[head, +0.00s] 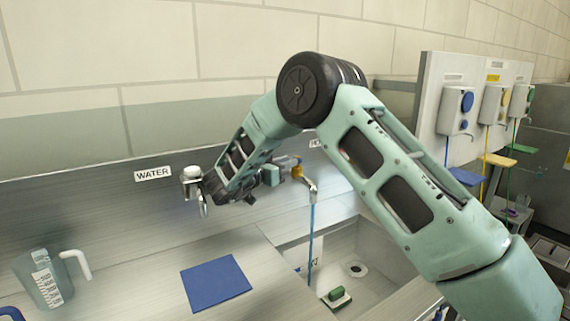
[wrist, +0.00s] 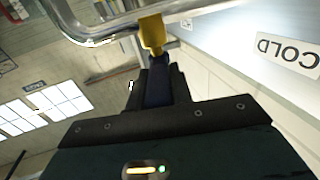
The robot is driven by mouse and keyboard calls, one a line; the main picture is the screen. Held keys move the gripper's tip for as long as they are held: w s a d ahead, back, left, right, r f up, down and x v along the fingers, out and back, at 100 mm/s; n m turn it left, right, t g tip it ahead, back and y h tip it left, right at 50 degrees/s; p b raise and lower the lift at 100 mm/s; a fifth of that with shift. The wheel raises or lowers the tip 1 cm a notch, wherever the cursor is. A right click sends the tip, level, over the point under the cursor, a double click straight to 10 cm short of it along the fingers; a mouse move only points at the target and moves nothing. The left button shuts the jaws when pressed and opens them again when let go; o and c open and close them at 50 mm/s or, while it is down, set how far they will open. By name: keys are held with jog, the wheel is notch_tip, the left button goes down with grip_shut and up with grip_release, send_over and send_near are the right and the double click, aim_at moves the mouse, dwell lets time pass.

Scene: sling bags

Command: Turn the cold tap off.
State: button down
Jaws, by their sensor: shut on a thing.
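The cold tap has a chrome spout (head: 312,187) over the sink, and a thin blue stream (head: 311,235) runs down from it. Its yellow brass valve body (head: 297,172) also shows at the top of the wrist view (wrist: 152,34). A dark blue lever (wrist: 157,92) extends from the brass part between my jaws. My gripper (head: 284,172) is beside the valve, shut on this lever; its jaws show in the wrist view (wrist: 157,88). The COLD label (wrist: 288,50) is on the wall at right. My arm hides part of the lever in the head view.
Another tap (head: 193,178) stands left by the WATER label (head: 153,174). A clear jug (head: 42,280) and blue mat (head: 216,283) lie on the counter. A green brush (head: 337,297) is in the sink (head: 370,250). Wall dispensers (head: 458,110) hang at right.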

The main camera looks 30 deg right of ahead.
jog(key=c, duration=1.2)
grip_release()
jog(key=shift+c, duration=0.2)
notch_tip(320, 180, up, 10)
jog(key=shift+b, duration=0.85)
